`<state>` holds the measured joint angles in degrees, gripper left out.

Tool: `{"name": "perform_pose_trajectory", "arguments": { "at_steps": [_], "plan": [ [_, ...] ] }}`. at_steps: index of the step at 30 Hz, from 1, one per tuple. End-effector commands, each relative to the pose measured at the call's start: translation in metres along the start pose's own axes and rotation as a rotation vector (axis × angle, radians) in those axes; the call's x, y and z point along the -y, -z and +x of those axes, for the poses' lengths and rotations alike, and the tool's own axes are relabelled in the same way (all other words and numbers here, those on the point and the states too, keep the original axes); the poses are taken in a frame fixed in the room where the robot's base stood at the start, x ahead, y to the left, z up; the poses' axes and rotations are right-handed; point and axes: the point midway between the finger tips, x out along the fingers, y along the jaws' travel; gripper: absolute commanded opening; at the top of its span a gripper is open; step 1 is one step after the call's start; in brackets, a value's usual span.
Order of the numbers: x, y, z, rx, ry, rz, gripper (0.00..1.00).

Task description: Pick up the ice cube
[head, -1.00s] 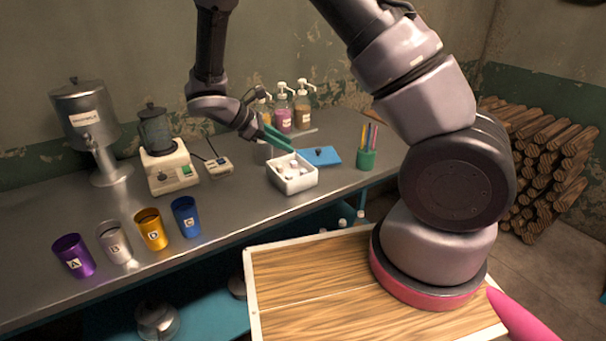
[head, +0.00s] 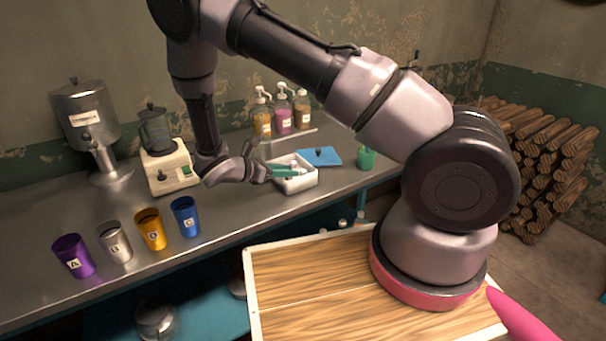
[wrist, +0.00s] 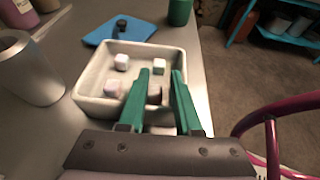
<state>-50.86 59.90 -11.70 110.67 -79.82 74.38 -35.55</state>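Several pale ice cubes (wrist: 122,62) lie in an open white container (wrist: 90,102). The container also shows in the head view (head: 297,186) on the metal counter. My gripper (wrist: 162,72) has green fingers that reach over the container's near wall, seen also in the head view (head: 292,171). The fingers are apart, with a gap between them. One cube (wrist: 159,66) shows just past the fingertips; another (wrist: 154,95) sits between the fingers in the picture, partly hidden. Whether any finger touches a cube cannot be told.
Pump bottles (head: 283,115) stand behind. A blender (head: 168,165) and lettered cups (head: 150,230) are to the left, with bare counter between.

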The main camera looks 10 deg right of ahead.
Motion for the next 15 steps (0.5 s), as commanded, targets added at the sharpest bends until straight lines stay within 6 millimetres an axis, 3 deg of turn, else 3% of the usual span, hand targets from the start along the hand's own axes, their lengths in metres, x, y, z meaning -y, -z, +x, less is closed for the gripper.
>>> {"name": "perform_pose_trajectory", "arguments": {
  "at_steps": [7, 15],
  "plan": [
    [-0.001, 0.002, 0.038, 0.000, 0.003, -0.001, 0.33],
    [-0.001, 0.002, 0.044, -0.001, 0.000, 0.001, 0.33]
  ]
}}
